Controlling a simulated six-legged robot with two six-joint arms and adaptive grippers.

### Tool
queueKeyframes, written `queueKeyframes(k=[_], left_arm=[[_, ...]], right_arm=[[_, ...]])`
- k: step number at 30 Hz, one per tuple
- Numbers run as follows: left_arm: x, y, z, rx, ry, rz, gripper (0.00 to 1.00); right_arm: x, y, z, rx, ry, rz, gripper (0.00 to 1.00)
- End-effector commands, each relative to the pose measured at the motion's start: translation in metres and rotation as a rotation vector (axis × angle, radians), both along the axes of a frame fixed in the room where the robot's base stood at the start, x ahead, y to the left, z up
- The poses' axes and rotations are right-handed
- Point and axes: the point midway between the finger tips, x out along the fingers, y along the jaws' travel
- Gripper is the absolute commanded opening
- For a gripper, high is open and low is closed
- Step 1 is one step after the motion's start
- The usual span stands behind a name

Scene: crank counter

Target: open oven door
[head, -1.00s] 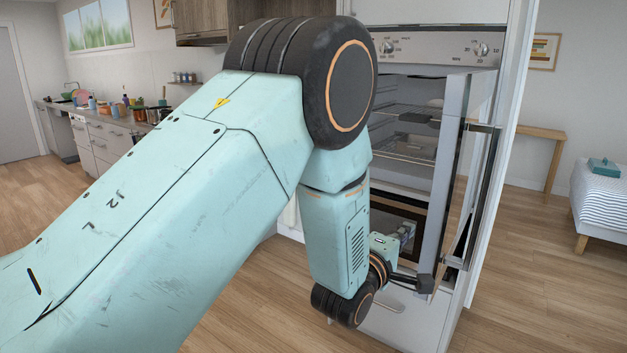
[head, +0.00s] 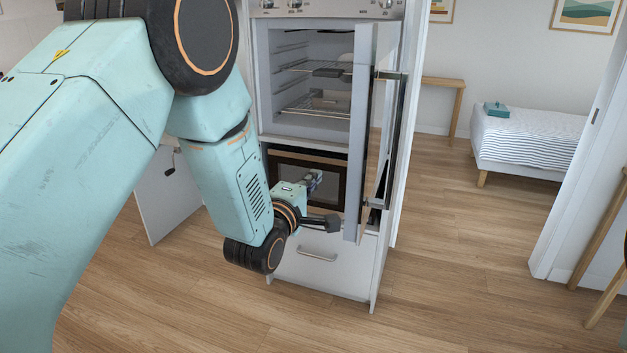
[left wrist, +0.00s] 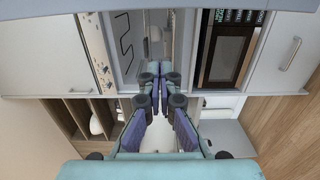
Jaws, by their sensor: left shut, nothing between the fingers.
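The upper oven (head: 319,90) in the tall white cabinet shows its cavity and wire racks. Its door (head: 361,150) is swung out at the right, seen nearly edge-on, with a dark bar handle (head: 391,76) on its outer side. My left gripper (head: 316,178) is shut and empty, left of the door's lower part and in front of the dark glass-fronted appliance (head: 283,170) below the cavity. My right gripper is out of view.
A white drawer with a bar handle (head: 317,255) lies under the appliance. An open cabinet panel (head: 167,195) stands at the left. A bed (head: 525,135) and wooden side table (head: 444,85) are at the right. The wooden floor in front is clear.

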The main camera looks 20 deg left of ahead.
Motion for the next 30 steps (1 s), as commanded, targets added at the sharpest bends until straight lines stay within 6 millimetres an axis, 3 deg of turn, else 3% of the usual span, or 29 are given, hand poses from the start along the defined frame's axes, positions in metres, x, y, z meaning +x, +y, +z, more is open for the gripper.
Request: queueKeyframes(k=[9,15,25,30], left_arm=[[-0.056,-0.025,-0.002,0.006,0.006,-0.006,0.00],[-0.079,-0.033,-0.002,0.004,0.005,-0.004,0.00],[-0.087,-0.034,-0.002,0.034,0.003,-0.002,0.00],[-0.089,-0.030,-0.020,0.289,0.070,-0.003,0.00]], right_arm=[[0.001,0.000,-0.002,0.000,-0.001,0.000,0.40],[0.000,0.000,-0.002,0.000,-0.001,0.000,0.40],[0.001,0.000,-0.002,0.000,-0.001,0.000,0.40],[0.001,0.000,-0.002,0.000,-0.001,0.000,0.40]])
